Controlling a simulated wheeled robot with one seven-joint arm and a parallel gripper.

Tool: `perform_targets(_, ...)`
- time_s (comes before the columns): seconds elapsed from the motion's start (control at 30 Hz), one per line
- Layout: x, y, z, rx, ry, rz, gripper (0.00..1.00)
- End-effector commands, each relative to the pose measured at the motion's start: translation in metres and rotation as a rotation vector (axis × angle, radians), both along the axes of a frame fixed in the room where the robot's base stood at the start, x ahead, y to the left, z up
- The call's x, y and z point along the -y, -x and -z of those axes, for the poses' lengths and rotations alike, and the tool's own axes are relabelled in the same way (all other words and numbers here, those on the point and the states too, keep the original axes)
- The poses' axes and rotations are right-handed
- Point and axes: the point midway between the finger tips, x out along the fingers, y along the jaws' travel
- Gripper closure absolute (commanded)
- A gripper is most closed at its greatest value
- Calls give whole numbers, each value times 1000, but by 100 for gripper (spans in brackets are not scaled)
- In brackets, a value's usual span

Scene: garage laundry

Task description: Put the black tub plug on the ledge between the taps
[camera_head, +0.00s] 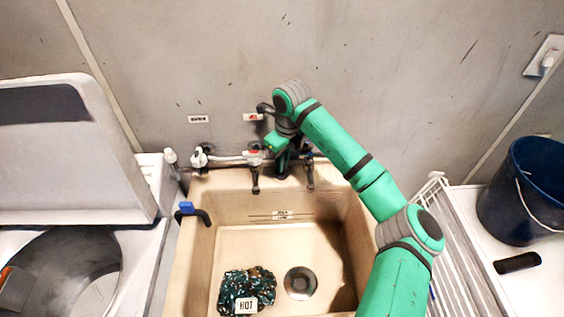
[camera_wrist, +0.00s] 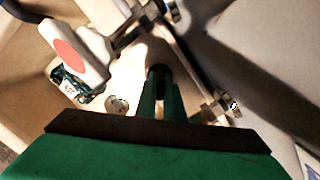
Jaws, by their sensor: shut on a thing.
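The two taps stand at the sink's back edge: a red-marked left tap (camera_head: 255,162) and a right tap (camera_head: 309,165) with some blue on it. My gripper (camera_head: 283,170) is between them, pointing down over the back ledge (camera_head: 225,181). In the wrist view my gripper (camera_wrist: 160,82) has its fingers close together on a small dark thing, the black plug (camera_wrist: 160,71), at the fingertips. Most of the plug is hidden by the fingers. I cannot tell whether it touches the ledge. The red-dotted white handle (camera_wrist: 80,50) is close by in the wrist view.
The beige sink (camera_head: 205,235) holds a dark patterned cloth (camera_head: 245,283) with a HOT label and has a drain (camera_head: 300,283). A blue-and-black clip (camera_head: 190,212) is on the left rim. A white rack (camera_head: 450,235) and blue bucket (camera_head: 530,190) stand right.

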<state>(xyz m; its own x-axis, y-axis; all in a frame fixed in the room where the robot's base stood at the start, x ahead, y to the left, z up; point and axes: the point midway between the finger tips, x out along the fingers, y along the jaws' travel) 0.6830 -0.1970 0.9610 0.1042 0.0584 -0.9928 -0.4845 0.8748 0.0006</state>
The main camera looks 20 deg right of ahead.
Motion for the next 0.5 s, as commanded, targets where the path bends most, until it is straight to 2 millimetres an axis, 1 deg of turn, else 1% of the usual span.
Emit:
perform_targets(0.2, 0, 0, -1, 1, 0, 0, 100)
perform_targets(0.33, 0, 0, 3, 1, 0, 0, 100)
perform_targets(0.37, 0, 0, 2, 1, 0, 0, 85)
perform_targets(0.4, 0, 0, 2, 1, 0, 0, 75)
perform_targets(0.43, 0, 0, 2, 1, 0, 0, 73)
perform_targets(0.5, 0, 0, 2, 1, 0, 0, 73)
